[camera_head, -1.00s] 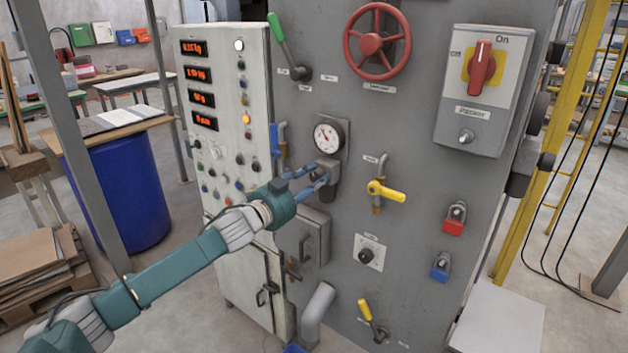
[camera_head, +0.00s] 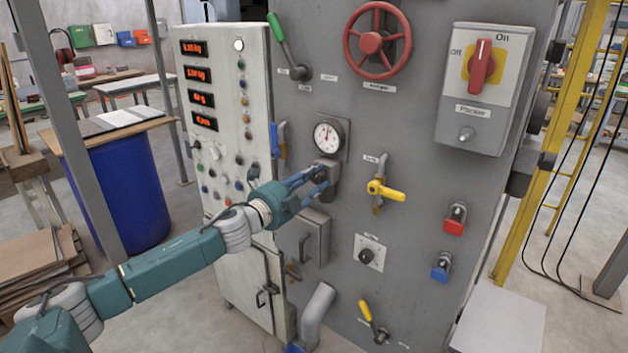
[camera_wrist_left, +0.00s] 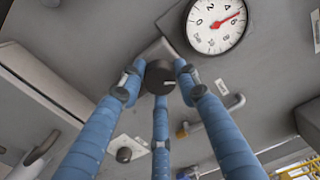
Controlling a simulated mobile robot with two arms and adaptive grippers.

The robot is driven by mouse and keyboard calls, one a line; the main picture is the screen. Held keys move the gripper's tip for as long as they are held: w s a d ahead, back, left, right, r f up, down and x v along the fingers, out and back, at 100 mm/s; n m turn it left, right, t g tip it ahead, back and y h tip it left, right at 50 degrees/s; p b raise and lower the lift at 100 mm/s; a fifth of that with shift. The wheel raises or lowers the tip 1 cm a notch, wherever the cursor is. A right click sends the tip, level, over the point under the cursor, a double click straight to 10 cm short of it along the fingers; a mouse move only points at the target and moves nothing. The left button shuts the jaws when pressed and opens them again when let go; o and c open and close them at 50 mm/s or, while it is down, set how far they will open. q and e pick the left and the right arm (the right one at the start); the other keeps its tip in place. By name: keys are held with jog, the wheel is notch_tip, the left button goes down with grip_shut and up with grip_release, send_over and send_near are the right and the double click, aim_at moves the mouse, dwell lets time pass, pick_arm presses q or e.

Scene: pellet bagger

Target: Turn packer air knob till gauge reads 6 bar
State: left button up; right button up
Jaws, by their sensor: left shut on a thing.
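The round white pressure gauge (camera_head: 328,136) is on the grey machine panel. In the left wrist view the gauge (camera_wrist_left: 217,23) shows its red needle beyond the 4 mark, around where 6 would be; I cannot read it exactly. The black air knob (camera_wrist_left: 160,77) is on a grey regulator body (camera_head: 327,177) just below the gauge. My left gripper (camera_head: 318,178) reaches it from the left. In the wrist view the blue fingers of the gripper (camera_wrist_left: 160,80) are closed around the knob's rim. My right gripper is not in view.
A yellow-handled valve (camera_head: 385,190) is right of the knob. A blue lever (camera_head: 275,140) is to its left, by the control cabinet (camera_head: 228,120). A red handwheel (camera_head: 377,42) and a packer switch (camera_head: 481,63) are higher up. A grey box (camera_head: 303,238) is below my gripper.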

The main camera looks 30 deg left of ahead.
pick_arm(q)
jog(key=shift+a+f+m, duration=0.1)
jog(key=shift+f+m, duration=0.05)
jog(key=shift+m, duration=0.45)
jog(key=o, duration=1.1)
jog(key=shift+a, duration=0.15)
jog(key=shift+o, duration=0.2)
jog(key=shift+s, duration=0.4)
jog(key=s, duration=1.1)
jog(key=shift+a, duration=0.45)
jog(key=shift+s, duration=0.1)
